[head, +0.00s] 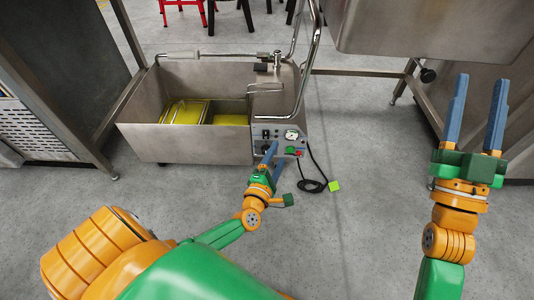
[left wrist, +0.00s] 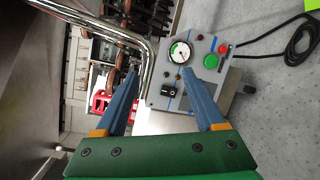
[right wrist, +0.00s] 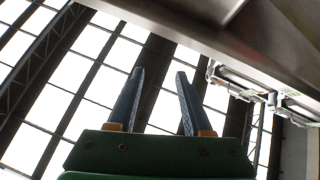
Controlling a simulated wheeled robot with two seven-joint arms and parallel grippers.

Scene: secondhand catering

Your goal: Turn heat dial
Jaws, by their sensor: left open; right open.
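A grey control panel (left wrist: 202,72) is on the front right of a steel fryer (head: 185,143). In the left wrist view it carries a round white gauge (left wrist: 181,52), a black knob (left wrist: 171,90), a green button (left wrist: 211,61) and a red button (left wrist: 223,49). I cannot read which one is labelled as the heat dial. My left gripper (head: 273,158) is open just in front of the panel, partly covering it in the head view. The black knob shows between its fingers (left wrist: 160,72), apart from them. My right gripper (head: 481,80) is open and empty, raised far to the right.
The fryer basin holds yellow contents (head: 184,112), and a bent steel pipe (head: 308,65) rises beside the panel. A black cable (head: 316,175) lies on the floor. A steel unit (head: 430,30) stands at upper right. The floor before the fryer is mostly clear.

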